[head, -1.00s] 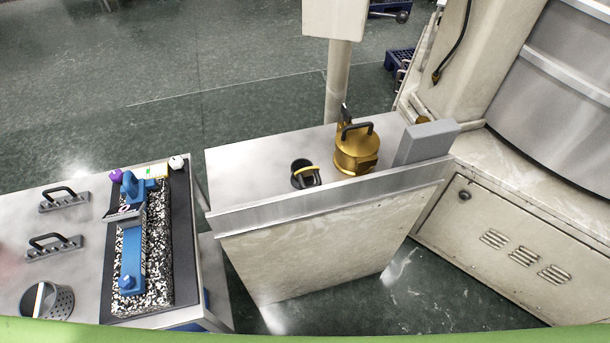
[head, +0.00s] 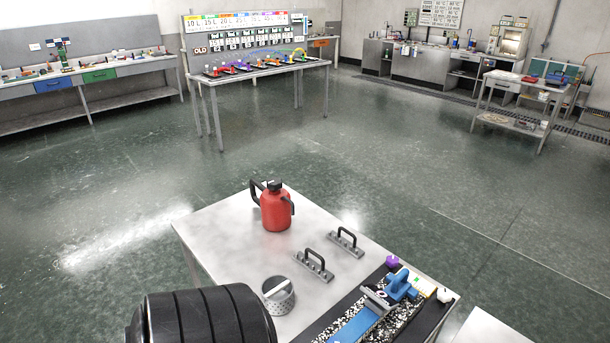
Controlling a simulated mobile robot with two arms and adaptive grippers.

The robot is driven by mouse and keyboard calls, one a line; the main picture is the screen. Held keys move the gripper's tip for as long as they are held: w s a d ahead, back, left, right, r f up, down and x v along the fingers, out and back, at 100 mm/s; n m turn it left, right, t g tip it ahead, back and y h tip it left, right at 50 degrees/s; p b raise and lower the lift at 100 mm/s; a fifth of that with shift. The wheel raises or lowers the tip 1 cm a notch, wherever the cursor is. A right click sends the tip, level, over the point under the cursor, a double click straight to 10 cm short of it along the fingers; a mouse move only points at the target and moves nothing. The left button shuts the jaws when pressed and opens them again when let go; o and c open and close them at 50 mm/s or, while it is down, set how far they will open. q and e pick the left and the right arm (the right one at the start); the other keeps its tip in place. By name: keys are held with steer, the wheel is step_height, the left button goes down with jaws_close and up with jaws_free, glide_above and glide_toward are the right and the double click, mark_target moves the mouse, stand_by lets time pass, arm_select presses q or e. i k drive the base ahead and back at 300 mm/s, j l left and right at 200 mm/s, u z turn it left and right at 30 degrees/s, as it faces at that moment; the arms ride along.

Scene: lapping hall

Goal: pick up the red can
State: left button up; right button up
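The red can (head: 276,212) stands upright on the metal-topped table (head: 222,228), near its far left edge. It has a black cap, a black handle at its left and a dark spout or handle part at its right. Neither of my grippers shows in the head view. Nothing is touching the can.
On the same table are two black-handled bars (head: 314,266) (head: 346,242), a perforated metal cup (head: 278,296) and a blue tool (head: 398,288) on a speckled block. A large black ribbed cylinder (head: 205,318) fills the bottom left. Open green floor (head: 130,200) lies beyond.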

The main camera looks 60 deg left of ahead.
mark_target(277, 208)
steer(key=u, duration=2.25)
steer(key=i+j+z, duration=0.1)
steer(key=j, duration=0.3)
steer(key=i+j, duration=0.15)
steer(key=j, duration=0.3)
steer(key=i+j+z, duration=0.15)
steer(key=j, duration=0.25)
steer(key=i+j+z, duration=0.1)
steer(key=j, duration=0.35)
